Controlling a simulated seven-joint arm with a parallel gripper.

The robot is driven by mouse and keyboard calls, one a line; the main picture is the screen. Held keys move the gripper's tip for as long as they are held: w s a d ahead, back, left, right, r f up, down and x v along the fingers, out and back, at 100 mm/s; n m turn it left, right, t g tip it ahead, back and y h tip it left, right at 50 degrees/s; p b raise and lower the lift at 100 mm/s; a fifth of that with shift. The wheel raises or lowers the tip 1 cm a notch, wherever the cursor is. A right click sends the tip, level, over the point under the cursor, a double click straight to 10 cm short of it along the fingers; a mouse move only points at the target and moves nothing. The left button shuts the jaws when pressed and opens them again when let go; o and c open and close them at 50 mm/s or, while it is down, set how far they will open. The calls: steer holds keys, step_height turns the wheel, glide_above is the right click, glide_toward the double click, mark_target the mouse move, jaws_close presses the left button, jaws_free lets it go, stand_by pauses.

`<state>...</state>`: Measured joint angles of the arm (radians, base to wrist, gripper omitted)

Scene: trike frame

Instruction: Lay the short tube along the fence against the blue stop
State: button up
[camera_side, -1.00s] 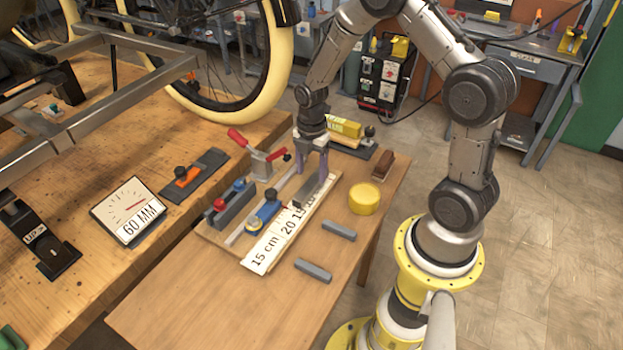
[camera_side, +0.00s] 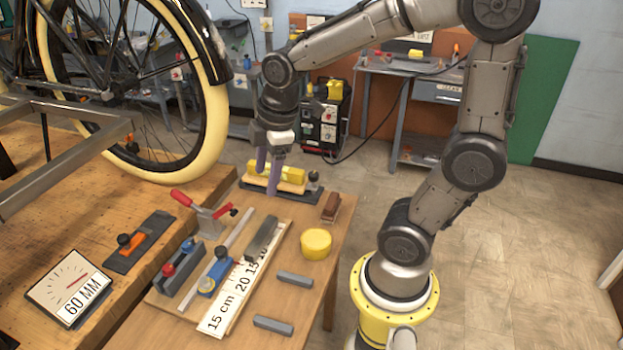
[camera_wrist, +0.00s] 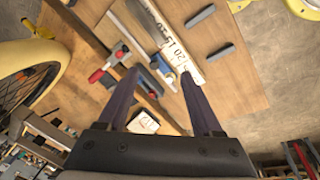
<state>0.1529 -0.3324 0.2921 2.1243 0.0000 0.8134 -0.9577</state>
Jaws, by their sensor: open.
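A thin pale rail (camera_side: 232,236), apparently the fence, runs parallel on the left. My gripper (camera_side: 267,181) is open and empty, raised beyond the bar's far end. In the wrist view its fingers (camera_wrist: 156,78) are spread, with the blue stop (camera_wrist: 161,65) seen between them.
Two loose grey bars (camera_side: 294,279) (camera_side: 273,324) and a yellow round tub (camera_side: 316,244) lie right of the strip. A red-handled clamp (camera_side: 205,214) stands left. A yellow-topped block (camera_side: 278,174) and a brown block (camera_side: 331,206) are at the back.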

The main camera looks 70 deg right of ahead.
steer(key=s+a+r+m+t, duration=0.1)
steer(key=s+a+r+m, duration=0.1)
steer(key=s+m, duration=0.2)
steer(key=s+a+r+m+t, duration=0.1)
steer(key=s+a+r+m, duration=0.1)
steer(key=s+m, duration=0.3)
steer(key=shift+s+a+r+t, duration=0.15)
steer(key=shift+s+t, duration=0.25)
steer(key=shift+s, duration=0.8)
steer(key=shift+c, duration=0.4)
